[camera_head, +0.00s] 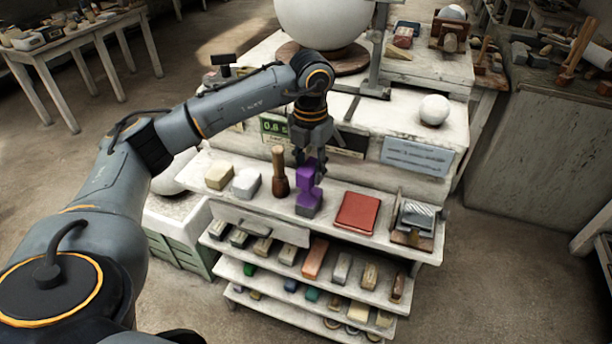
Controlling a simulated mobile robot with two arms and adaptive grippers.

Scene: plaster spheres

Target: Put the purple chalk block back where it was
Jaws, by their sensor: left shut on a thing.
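The purple chalk block (309,199) is at the upper ledge of the white stepped shelf, between a brown wooden mallet (279,175) and a flat red block (358,212). Purple shows both between the fingers and below them; I cannot tell whether this is one piece. My left gripper (308,172) points down from above and is shut on the purple chalk block. The fingers hide part of its upper end. I cannot tell whether its underside touches the ledge. My right gripper is not in view.
A yellowish block (219,176) and a whitish block (246,183) stand left of the mallet. A small rack (414,219) stands at the ledge's right end. Lower shelves hold several coloured blocks. A white ball (434,110) and a large sphere (322,20) stand above.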

